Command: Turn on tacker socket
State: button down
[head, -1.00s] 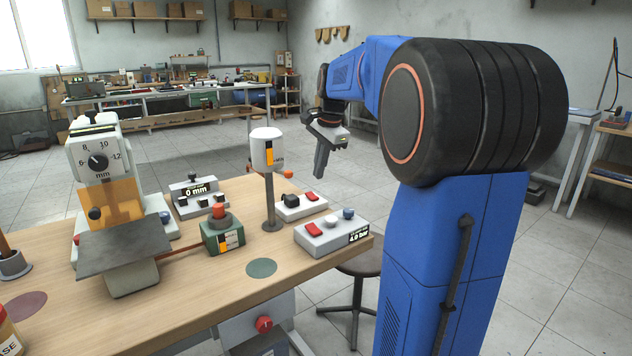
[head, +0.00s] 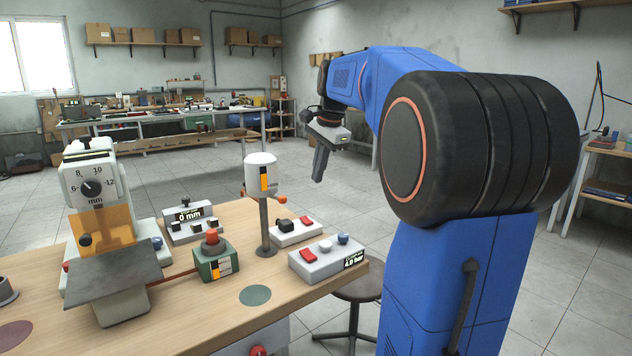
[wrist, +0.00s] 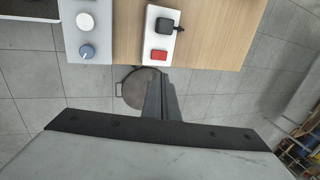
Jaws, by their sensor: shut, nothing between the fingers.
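The box I take for the tacker socket is a small white box (head: 293,236) near the right edge of the workbench in the head view. It carries a black plug (head: 285,225) and a red rocker switch (head: 307,221). In the wrist view it shows at the top, with the plug (wrist: 170,24) and the red switch (wrist: 159,55) nearest the fingers. I cannot tell whether the switch is on. My gripper (head: 319,178) is shut and empty, pointing down past the bench edge, apart from the socket. Its dark fingers (wrist: 160,102) show in the wrist view.
A white control box (head: 322,267) reading 4.0 bar stands in front of the socket. A white canister on a post (head: 261,176) stands left of it. The green-based red button (head: 212,256) and the tacker machine (head: 97,205) are further left. A stool (head: 358,290) stands beside the bench.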

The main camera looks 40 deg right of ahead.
aim_at(307, 217)
jog(key=shift+w+r+t, duration=0.15)
jog(key=shift+w+t, duration=0.15)
jog(key=shift+w, duration=0.1)
jog(key=x, duration=1.4)
jog(key=shift+w+f+g, duration=0.25)
jog(key=shift+w+g, duration=0.05)
jog(key=shift+g, duration=0.1)
jog(key=shift+s, duration=0.2)
